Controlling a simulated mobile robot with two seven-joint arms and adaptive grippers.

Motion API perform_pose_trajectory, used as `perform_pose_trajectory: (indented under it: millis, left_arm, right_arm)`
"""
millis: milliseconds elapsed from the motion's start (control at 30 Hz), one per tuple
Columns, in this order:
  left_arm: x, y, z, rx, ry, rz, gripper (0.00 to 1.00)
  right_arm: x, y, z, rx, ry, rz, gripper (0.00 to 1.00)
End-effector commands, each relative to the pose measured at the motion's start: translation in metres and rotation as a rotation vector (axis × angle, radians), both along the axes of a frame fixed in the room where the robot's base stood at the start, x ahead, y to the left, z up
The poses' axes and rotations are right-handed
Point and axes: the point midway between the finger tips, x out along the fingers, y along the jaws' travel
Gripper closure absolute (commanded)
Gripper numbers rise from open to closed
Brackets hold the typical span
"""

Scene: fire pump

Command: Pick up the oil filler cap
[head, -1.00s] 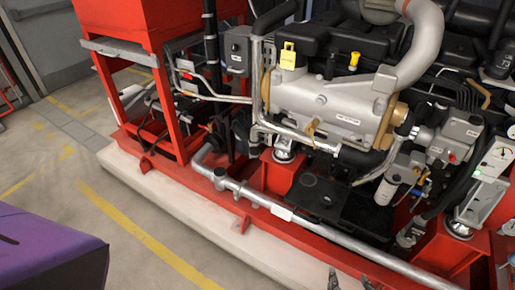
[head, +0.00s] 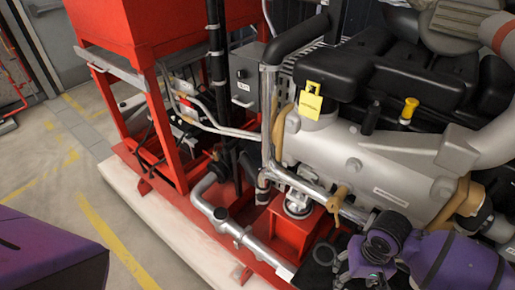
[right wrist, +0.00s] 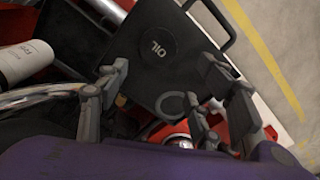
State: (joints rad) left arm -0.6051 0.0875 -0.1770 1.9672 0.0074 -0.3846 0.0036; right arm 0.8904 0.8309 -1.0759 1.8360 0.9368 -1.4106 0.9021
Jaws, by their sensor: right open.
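The oil filler cap (right wrist: 153,48) is a dark round disc marked "OIL" on a flat black panel in the right wrist view. In the head view it appears as a dark round top (head: 324,253) beside the red engine mount, partly hard to make out. My right gripper (right wrist: 165,84) is open, its fingers on either side of the view below and beside the cap, with nothing between them. In the head view the right gripper (head: 338,271) is at the lower middle, close to the cap. I cannot tell whether it touches. My left gripper is not in view.
The grey engine block (head: 350,155) with a yellow tag (head: 311,100) and yellow cap (head: 408,110) stands above. A silver pipe (head: 250,240) runs along the red base. A white canister (right wrist: 25,62) and a black handle (right wrist: 222,20) are near the panel.

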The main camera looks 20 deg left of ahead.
Motion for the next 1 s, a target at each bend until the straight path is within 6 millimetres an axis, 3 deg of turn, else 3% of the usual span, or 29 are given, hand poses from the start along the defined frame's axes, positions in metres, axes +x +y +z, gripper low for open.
perform_pose_trajectory:
  millis: [333,633,933,1000]
  left_arm:
    - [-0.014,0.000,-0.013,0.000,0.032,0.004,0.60]
    - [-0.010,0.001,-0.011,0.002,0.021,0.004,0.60]
    - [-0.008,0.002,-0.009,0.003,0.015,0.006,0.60]
    - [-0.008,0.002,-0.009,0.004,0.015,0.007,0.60]
  right_arm:
    - [-0.001,-0.005,-0.032,-0.013,0.005,-0.039,0.40]
    - [-0.001,-0.010,-0.073,-0.011,0.005,-0.037,0.40]
    - [0.000,-0.010,-0.077,-0.009,0.000,-0.036,0.40]
    - [0.000,-0.011,-0.077,-0.009,0.000,-0.036,0.47]
